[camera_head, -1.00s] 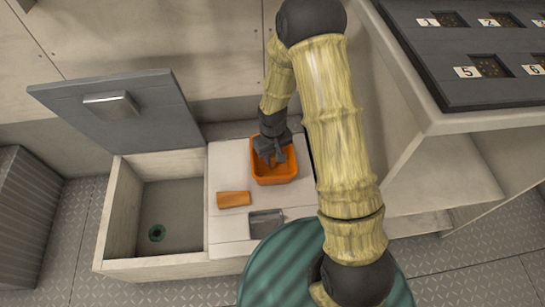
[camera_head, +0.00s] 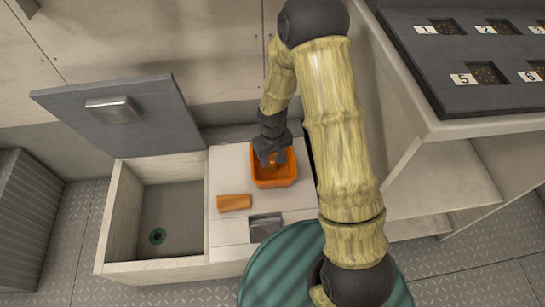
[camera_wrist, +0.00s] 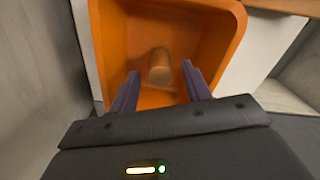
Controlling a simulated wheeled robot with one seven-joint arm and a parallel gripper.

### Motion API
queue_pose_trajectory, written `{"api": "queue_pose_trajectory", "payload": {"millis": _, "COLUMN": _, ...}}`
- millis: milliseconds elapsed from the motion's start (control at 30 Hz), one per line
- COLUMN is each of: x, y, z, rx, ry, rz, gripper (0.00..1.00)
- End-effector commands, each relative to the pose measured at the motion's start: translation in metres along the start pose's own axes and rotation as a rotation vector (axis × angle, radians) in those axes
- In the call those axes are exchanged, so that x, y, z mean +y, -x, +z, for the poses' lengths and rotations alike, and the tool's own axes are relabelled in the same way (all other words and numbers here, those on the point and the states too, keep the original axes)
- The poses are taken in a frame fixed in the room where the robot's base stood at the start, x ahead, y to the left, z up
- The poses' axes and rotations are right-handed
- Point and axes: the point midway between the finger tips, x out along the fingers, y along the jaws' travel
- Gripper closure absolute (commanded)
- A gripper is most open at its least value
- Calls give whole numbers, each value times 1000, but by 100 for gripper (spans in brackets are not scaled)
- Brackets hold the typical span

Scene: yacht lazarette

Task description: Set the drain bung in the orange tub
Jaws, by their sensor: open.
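The orange tub (camera_head: 274,181) stands on the pale bench top, right of the open locker. My gripper (camera_head: 271,160) is over the tub and points down into it. In the wrist view my gripper (camera_wrist: 160,85) is open, with its two fingers apart. A small tan-brown cylinder, which looks like the drain bung (camera_wrist: 160,68), lies inside the orange tub (camera_wrist: 111,45), beyond and between the fingertips. I cannot tell whether a finger touches it. In the head view my gripper hides much of the tub's inside.
An orange-brown block (camera_head: 234,203) lies on the bench left of the tub. A numbered dark panel (camera_head: 455,45) sits at upper right.

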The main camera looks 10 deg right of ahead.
Motion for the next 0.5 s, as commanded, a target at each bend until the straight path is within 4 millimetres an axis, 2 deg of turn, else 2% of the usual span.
{"api": "queue_pose_trajectory", "payload": {"millis": 33, "x": 0, "y": 14, "z": 0, "rx": 1, "ry": 0, "rz": 0, "gripper": 52}}
{"api": "queue_pose_trajectory", "payload": {"millis": 200, "x": 1, "y": 48, "z": 0, "rx": 2, "ry": -2, "rz": 1, "gripper": 52}}
{"api": "queue_pose_trajectory", "payload": {"millis": 400, "x": 0, "y": 86, "z": 0, "rx": 2, "ry": 0, "rz": 0, "gripper": 52}}
{"api": "queue_pose_trajectory", "payload": {"millis": 500, "x": 0, "y": 99, "z": 0, "rx": 1, "ry": -1, "rz": 0, "gripper": 52}}
